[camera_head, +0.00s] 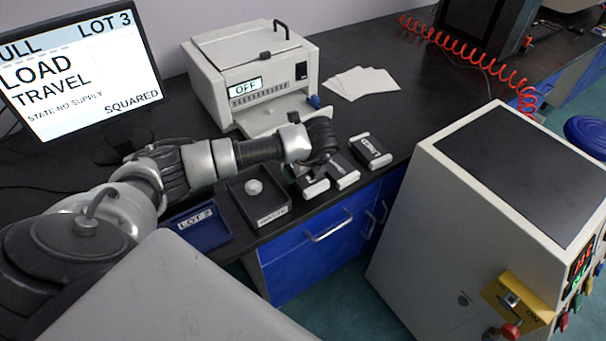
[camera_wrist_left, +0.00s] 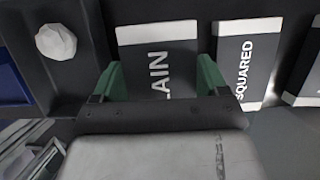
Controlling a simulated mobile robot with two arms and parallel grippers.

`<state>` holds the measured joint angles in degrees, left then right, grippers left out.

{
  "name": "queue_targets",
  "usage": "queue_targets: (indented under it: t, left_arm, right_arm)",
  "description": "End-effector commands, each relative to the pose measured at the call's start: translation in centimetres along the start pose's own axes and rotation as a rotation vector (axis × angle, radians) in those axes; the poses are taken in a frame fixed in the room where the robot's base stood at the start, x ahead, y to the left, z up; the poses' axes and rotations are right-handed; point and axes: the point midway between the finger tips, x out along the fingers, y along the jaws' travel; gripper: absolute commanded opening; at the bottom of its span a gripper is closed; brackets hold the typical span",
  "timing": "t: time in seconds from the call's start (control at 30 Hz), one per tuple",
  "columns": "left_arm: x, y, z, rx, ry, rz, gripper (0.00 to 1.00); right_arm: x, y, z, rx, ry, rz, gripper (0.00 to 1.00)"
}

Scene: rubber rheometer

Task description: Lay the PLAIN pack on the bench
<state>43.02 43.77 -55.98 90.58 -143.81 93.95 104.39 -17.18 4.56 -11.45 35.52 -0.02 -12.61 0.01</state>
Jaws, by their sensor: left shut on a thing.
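The PLAIN pack (camera_wrist_left: 157,55) is a dark block with a white end band, and part of its lettering is hidden. My left gripper (camera_wrist_left: 160,80) is shut on it, with one green finger along each side. In the head view the pack (camera_head: 314,188) shows below my left gripper (camera_head: 302,168) near the bench's front edge; I cannot tell whether it touches the bench. The SQUARED pack (camera_wrist_left: 245,58) lies just to its right, and also shows in the head view (camera_head: 345,174). My right gripper is not in view.
A third pack (camera_head: 371,150) lies farther right. A black tray (camera_head: 270,216) with a whitish lump (camera_head: 254,187) and a blue LOT 2 tray (camera_head: 205,238) stand to the left. A press-like machine reading OFF (camera_head: 250,70) is behind. White sheets (camera_head: 361,83) lie on the dark bench (camera_head: 415,60).

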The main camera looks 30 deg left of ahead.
Motion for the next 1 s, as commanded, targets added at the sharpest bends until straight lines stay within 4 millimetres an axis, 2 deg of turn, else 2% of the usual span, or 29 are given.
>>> queue_targets:
  t: [0.2, 0.57, 0.6, 0.73, 0.77, 1.0]
  left_arm:
    - [2.4, 0.0, -1.1, 0.000, 0.001, 0.001, 0.47]
    - [3.0, 0.0, -1.3, 0.000, 0.001, 0.000, 0.47]
    - [2.9, 0.0, -1.3, 0.000, 0.001, 0.001, 0.77]
    - [2.9, 0.0, -1.3, 0.001, 0.001, 0.001, 0.97]
    - [2.9, 0.0, -1.3, 0.001, 0.001, 0.001, 1.00]
    - [2.8, 0.0, -1.3, 0.001, 0.001, 0.001, 1.00]
  right_arm:
    - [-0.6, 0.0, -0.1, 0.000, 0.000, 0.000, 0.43]
    - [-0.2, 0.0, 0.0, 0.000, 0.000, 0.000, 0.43]
    - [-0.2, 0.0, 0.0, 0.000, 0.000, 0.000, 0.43]
    - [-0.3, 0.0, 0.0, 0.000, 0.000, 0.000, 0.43]
    - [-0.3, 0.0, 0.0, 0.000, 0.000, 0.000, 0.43]
    - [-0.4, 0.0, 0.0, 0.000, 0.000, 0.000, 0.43]
